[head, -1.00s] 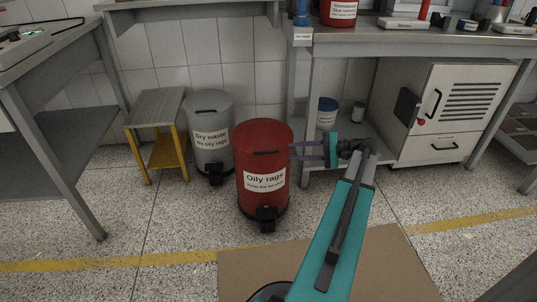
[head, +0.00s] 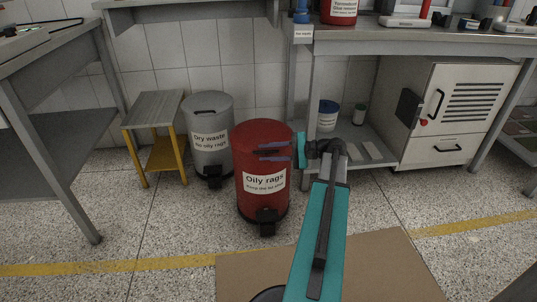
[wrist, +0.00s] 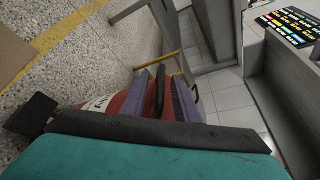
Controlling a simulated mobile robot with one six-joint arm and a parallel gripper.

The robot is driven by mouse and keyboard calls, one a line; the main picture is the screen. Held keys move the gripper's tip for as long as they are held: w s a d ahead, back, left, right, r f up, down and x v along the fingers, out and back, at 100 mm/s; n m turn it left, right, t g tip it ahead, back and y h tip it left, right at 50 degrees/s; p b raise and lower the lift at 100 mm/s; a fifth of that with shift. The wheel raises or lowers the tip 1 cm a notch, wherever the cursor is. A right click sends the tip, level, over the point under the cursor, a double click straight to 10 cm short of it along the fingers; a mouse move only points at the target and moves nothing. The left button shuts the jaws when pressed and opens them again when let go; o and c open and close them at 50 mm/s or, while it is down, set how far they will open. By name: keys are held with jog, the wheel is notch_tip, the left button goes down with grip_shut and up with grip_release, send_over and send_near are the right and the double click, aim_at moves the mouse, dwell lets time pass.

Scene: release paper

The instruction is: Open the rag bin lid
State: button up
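The red rag bin (head: 262,205), labelled "Oily rags", stands upright on the floor with its lid (head: 258,132) shut. My gripper (head: 261,152) reaches in from the right, its two purple fingers level across the front of the bin near the lid. In the wrist view my gripper (wrist: 160,88) is open, with a dark handle bar (wrist: 159,92) between the two fingers. I cannot tell whether either finger touches it. In the head view the fingers cover the handle. The bin's red side (wrist: 120,98) shows beyond the fingers in the wrist view.
A grey "Dry waste" bin (head: 210,122) stands close to the left of the red bin, with a yellow-legged stool (head: 155,110) beyond it. A workbench (head: 420,42) with a lower shelf and a white cabinet (head: 445,110) is on the right. Cardboard (head: 390,265) lies on the floor in front.

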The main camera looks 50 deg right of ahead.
grip_shut()
jog(key=shift+d, duration=0.1)
jog(key=shift+r, duration=0.1)
jog(key=shift+r, duration=0.1)
